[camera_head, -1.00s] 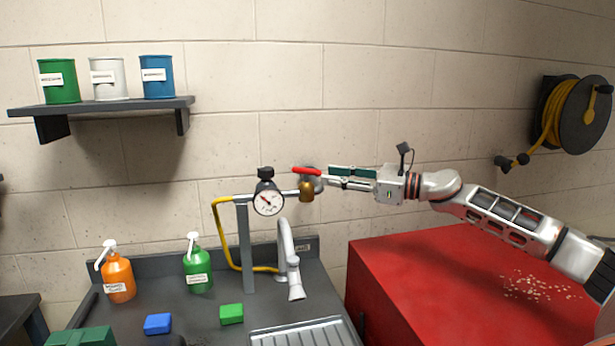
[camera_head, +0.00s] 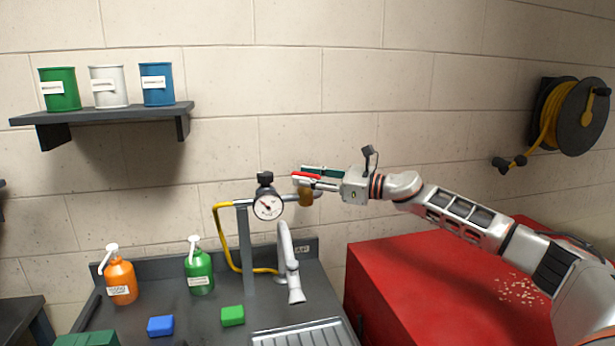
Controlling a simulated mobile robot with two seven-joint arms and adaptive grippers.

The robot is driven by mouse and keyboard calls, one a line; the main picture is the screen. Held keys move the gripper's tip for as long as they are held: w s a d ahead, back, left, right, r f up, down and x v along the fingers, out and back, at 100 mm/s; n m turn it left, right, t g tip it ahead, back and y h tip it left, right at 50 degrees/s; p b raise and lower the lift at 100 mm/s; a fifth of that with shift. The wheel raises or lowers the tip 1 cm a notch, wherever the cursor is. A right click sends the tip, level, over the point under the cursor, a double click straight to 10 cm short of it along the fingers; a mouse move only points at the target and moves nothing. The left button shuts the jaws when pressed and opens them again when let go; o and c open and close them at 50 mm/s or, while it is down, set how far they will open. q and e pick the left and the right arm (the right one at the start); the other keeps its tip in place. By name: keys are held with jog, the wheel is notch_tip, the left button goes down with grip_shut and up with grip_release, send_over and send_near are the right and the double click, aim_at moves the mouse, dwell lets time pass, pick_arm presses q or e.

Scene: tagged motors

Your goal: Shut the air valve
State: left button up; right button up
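The air valve is a brass body (camera_head: 306,197) on the pipe right of the round gauge, with a red lever handle (camera_head: 307,178) at its top that lies roughly level. My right gripper (camera_head: 310,178) reaches in from the right at the handle's height. Its two fingers straddle the red handle, one behind and above, one in front and below. They look spread about as before; whether they touch the handle I cannot tell. My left gripper is not in view.
A pressure gauge (camera_head: 267,206) sits just left of the valve on a grey post, with a yellow hose (camera_head: 226,237). A faucet (camera_head: 288,262) stands below. A red cabinet (camera_head: 400,268) is under my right arm. The wall is close behind.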

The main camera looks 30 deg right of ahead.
grip_shut()
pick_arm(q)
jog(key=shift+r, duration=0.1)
